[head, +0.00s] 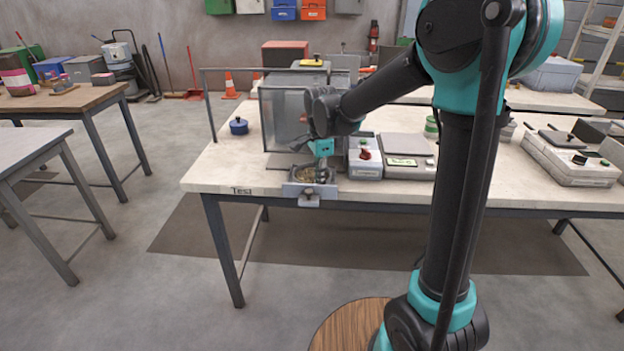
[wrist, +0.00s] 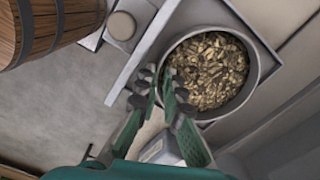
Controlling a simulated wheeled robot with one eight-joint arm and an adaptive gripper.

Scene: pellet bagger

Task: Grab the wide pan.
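The wide pan (wrist: 258,78) is a round, light grey pan filled with tan pellets. It sits on a grey metal holder at the table's front edge. In the head view the pan (head: 304,174) is small and partly hidden by my gripper (head: 324,174). In the wrist view my gripper (wrist: 160,90) is open, with its two fingers apart at the pan's left rim. The rim seems to lie between the fingertips in the picture. I cannot tell whether either finger touches it.
A clear box machine (head: 283,115) stands behind the pan. A grey unit with a red knob (head: 364,155) and a scale (head: 405,150) stand to the right. A blue pot (head: 239,126) is at the left. The table's front left (head: 225,172) is bare.

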